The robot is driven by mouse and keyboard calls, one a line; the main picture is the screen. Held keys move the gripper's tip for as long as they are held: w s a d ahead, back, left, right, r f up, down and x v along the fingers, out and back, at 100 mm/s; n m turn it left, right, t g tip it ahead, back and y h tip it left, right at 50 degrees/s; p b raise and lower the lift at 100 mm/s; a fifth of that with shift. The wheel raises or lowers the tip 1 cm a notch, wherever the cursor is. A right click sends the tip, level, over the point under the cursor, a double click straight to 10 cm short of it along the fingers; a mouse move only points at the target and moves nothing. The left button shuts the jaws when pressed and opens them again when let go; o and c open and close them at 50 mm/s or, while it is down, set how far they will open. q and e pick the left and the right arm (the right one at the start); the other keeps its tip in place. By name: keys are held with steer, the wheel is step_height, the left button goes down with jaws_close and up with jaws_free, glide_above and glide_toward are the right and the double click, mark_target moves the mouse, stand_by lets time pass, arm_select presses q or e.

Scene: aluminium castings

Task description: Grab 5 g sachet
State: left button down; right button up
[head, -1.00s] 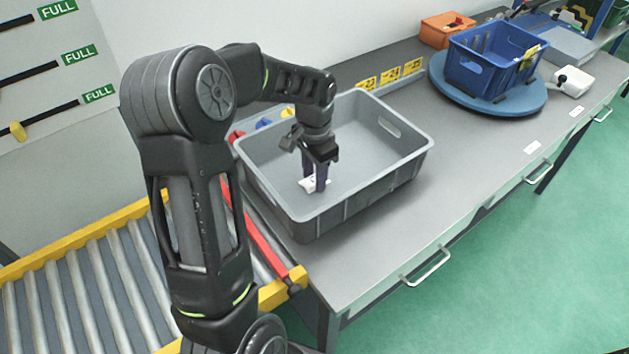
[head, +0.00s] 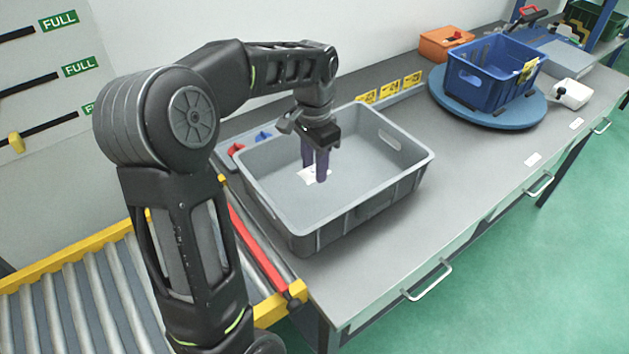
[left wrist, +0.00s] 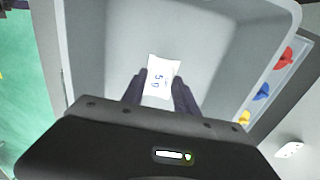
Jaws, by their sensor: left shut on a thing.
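The white sachet (left wrist: 161,79) shows in the left wrist view with "5 g" printed in blue. My left gripper (left wrist: 160,88) is shut on it, with a dark finger on each side. In the head view the sachet (head: 308,175) shows as a small white patch by the fingertips of my left gripper (head: 315,177). The gripper points down inside the grey crate (head: 345,213). The fingers partly hide the sachet there. My right gripper is in neither view.
The grey crate stands on the grey workbench (head: 470,190), its walls around my fingers. A blue crate (head: 490,85) sits on a blue round turntable (head: 530,110) farther back. An orange bin (head: 445,42) stands behind. A roller conveyor (head: 90,310) lies at left.

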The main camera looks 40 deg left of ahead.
arm_select(q)
steer(key=shift+r, duration=1.25)
